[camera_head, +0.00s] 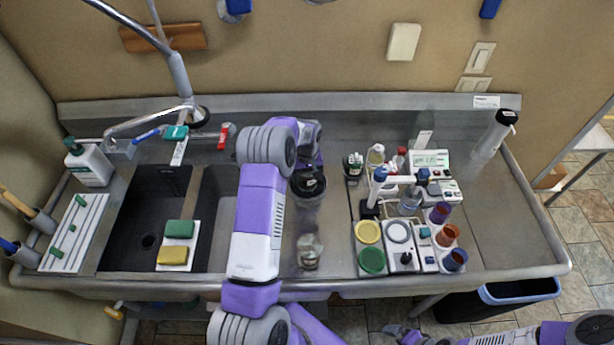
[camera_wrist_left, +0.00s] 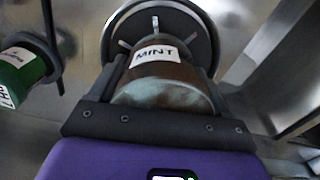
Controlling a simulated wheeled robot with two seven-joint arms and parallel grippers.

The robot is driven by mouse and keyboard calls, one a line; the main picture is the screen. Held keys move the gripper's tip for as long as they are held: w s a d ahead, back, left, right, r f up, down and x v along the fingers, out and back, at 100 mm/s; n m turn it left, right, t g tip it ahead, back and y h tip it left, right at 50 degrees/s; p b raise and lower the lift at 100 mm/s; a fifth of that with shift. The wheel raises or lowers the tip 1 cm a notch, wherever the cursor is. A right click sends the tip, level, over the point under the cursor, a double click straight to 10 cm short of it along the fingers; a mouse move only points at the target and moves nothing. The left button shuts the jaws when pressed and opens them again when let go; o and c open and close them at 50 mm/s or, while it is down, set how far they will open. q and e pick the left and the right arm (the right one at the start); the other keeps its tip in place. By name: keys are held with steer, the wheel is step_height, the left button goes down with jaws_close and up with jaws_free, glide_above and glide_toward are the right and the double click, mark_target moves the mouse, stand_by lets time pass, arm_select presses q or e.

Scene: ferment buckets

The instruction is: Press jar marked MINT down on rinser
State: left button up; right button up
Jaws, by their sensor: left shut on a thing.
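The jar marked MINT (camera_wrist_left: 168,86) shows in the left wrist view, its white label facing the camera and brownish contents behind the glass. My left gripper (camera_head: 309,166) is shut on it, with a dark finger on each side. The rinser (camera_wrist_left: 160,14), a round dark plate with metal spokes, lies just beyond the jar; I cannot tell whether they touch. In the head view the rinser (camera_head: 308,186) is a black disc beside the sink, partly under my gripper, and the jar is mostly hidden. My right gripper (camera_head: 404,334) is at the bottom edge, its jaws unclear.
A clear glass jar (camera_head: 310,252) stands on the counter in front of the rinser. A crowded tray of lids, cups and instruments is farther right. The sink lies left.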

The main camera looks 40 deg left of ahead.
mark_target(307, 175)
arm_select(q)
steer(key=shift+f+b, duration=0.4)
steer(key=shift+f, duration=0.15)
stand_by(1.5)
steer(key=shift+r+p, duration=2.25)
steer(key=shift+r, duration=1.85)
steer(key=shift+f, duration=0.1)
